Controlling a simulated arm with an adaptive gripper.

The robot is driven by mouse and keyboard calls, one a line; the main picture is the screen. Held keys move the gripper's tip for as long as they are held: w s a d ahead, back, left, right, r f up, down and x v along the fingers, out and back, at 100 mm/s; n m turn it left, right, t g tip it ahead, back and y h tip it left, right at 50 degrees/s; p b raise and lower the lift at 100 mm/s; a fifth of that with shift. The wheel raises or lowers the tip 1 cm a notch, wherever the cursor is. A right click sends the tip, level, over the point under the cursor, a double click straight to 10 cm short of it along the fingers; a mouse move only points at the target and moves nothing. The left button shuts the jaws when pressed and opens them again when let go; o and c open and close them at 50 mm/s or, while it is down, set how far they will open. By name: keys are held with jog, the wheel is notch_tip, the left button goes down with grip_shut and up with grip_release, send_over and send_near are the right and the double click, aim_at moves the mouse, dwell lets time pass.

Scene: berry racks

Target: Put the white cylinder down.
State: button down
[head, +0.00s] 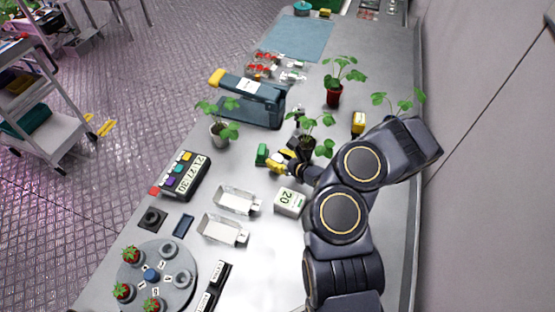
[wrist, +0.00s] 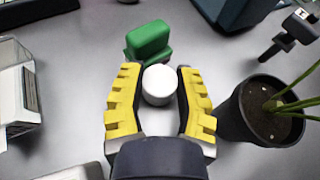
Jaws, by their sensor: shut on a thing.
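The white cylinder (wrist: 158,84) sits between the yellow ribbed fingers of my gripper (wrist: 159,92) in the wrist view, with a fingertip against each side. My gripper is shut on it. In the head view my gripper (head: 282,162) is low over the middle of the table, and I cannot make out the cylinder there. Whether the cylinder's base touches the table is not clear.
A green block (wrist: 148,41) is right beyond the cylinder; it also shows in the head view (head: 262,154). A dark plant pot (wrist: 262,112) stands close to the right finger. A white box marked 20 (head: 290,202) and metal trays (head: 226,230) lie nearer. Bare table (wrist: 75,110) lies left of the gripper.

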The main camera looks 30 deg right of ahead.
aim_at(278, 158)
notch_tip(278, 158, up, 10)
jog(key=shift+w+r, duration=0.1)
jog(key=s+d+r+m+h, duration=0.25)
jog(key=d+m+h, duration=0.7)
jog(key=d, duration=0.55)
jog(key=shift+n+g+h, duration=0.35)
jog(key=shift+g, duration=0.05)
jog(key=x, duration=0.5)
jog(key=s+f+x, duration=0.1)
jog(key=x, duration=0.4)
jog(key=f+x, duration=0.1)
jog(key=x, duration=0.4)
jog(key=shift+s+d+f, duration=0.15)
jog(key=shift+s+d, duration=0.05)
jog(key=shift+d, duration=0.2)
jog(key=shift+w+d+f, duration=0.25)
jog(key=shift+w+f, duration=0.3)
jog(key=shift+f, duration=1.6)
jog(key=shift+f, duration=0.1)
